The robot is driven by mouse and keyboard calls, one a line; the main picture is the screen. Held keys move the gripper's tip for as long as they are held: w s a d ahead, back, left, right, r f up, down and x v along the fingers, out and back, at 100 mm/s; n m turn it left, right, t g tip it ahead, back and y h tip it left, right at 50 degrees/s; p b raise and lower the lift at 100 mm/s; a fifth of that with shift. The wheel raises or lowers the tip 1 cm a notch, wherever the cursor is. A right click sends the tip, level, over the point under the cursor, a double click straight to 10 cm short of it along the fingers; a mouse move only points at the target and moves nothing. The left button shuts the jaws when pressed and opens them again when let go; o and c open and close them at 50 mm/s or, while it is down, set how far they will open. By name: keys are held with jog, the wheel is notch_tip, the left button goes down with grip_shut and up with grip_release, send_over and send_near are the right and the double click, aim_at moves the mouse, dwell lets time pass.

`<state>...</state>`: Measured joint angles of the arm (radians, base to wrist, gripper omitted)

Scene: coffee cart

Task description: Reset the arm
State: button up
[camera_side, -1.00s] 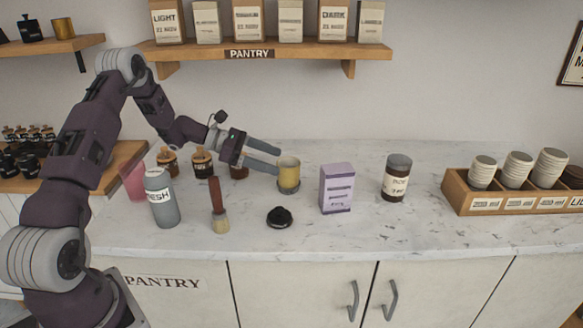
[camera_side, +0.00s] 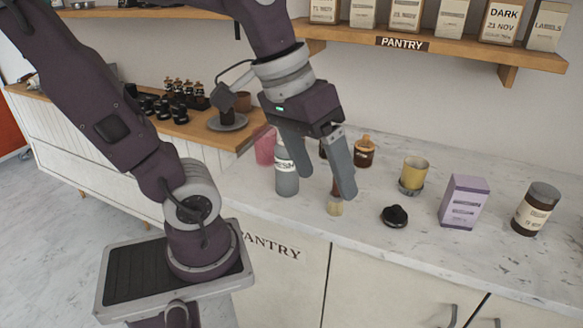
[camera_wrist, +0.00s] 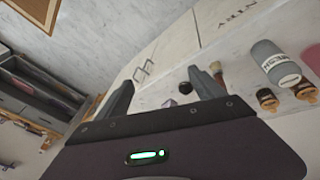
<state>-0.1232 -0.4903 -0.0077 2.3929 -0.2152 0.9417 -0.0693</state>
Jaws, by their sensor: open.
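My gripper (camera_side: 326,192) is open and empty. In the side view it points down over the left part of the marble counter, in front of the grey bottle (camera_side: 286,172) and the brush (camera_side: 335,208), which it partly hides. The wrist view also shows my gripper (camera_wrist: 160,92) with its two fingers spread and nothing between them in its grasp. The yellow cup (camera_side: 414,172) stands upright on the counter to the right, apart from the fingers. I cannot tell the exact height of the fingertips above the counter.
A black lid-like item (camera_side: 394,216), a purple box (camera_side: 463,201) and a dark jar (camera_side: 535,208) stand right of my gripper. A pink cup (camera_side: 265,149) and a cork-topped jar (camera_side: 364,151) are behind. The pantry shelf (camera_side: 440,45) hangs above. Floor lies open at the left.

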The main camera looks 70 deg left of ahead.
jog(key=s+m, duration=0.1)
jog(key=s+a+m+t+y, duration=0.1)
jog(key=s+a+m+t, duration=0.1)
jog(key=s, duration=0.1)
jog(key=shift+f+y, duration=0.2)
jog(key=shift+y, duration=0.1)
